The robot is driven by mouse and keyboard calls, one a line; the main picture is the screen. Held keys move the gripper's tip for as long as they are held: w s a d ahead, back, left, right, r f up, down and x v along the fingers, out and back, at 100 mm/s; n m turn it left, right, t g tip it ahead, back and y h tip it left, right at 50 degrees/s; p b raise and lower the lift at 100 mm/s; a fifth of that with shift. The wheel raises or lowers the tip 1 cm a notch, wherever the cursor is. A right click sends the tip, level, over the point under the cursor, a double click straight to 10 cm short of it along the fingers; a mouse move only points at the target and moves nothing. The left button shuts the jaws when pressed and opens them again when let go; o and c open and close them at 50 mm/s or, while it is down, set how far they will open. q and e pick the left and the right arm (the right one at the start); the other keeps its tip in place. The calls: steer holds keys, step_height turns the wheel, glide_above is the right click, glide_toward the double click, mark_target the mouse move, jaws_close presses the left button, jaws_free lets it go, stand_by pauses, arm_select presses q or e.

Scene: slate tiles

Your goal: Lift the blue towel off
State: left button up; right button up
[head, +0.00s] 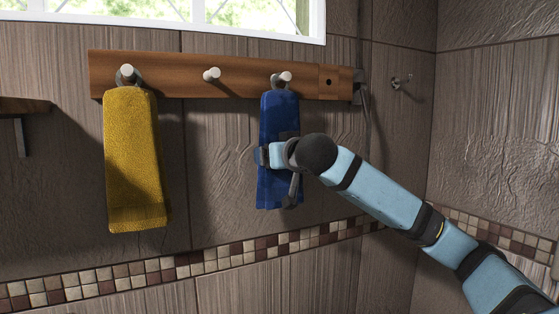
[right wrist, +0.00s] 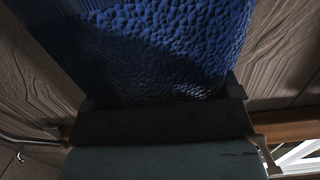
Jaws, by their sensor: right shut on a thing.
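The blue towel (head: 279,112) hangs by a dark loop from the right peg (head: 285,77) of the wooden rack. In the head view my right gripper (head: 287,138) is in front of the towel's middle, shut on it, and its arm comes in from the right. The wrist and gripper hide part of the towel. In the right wrist view the towel's textured cloth (right wrist: 160,45) fills the upper middle, right against the gripper (right wrist: 160,110). The fingertips are hard to make out. My left gripper is not in view.
The wooden rack (head: 240,83) runs along the tiled wall. A yellow towel (head: 134,160) hangs on its left peg (head: 127,73). The middle peg (head: 212,74) is bare. A metal hook (head: 398,83) is on the wall at right, and a shelf (head: 24,105) at far left.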

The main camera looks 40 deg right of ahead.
steer(key=shift+r, duration=0.5)
steer(key=shift+s+r+b, duration=0.15)
steer(key=shift+r+b, duration=0.05)
steer(key=shift+b, duration=0.2)
steer(key=f+b+v, duration=0.2)
steer(key=b+v, duration=0.2)
steer(key=v, duration=1.3)
steer(key=shift+s+f+b, duration=0.3)
steer(key=shift+s+b, duration=0.05)
steer(key=shift+s, duration=0.1)
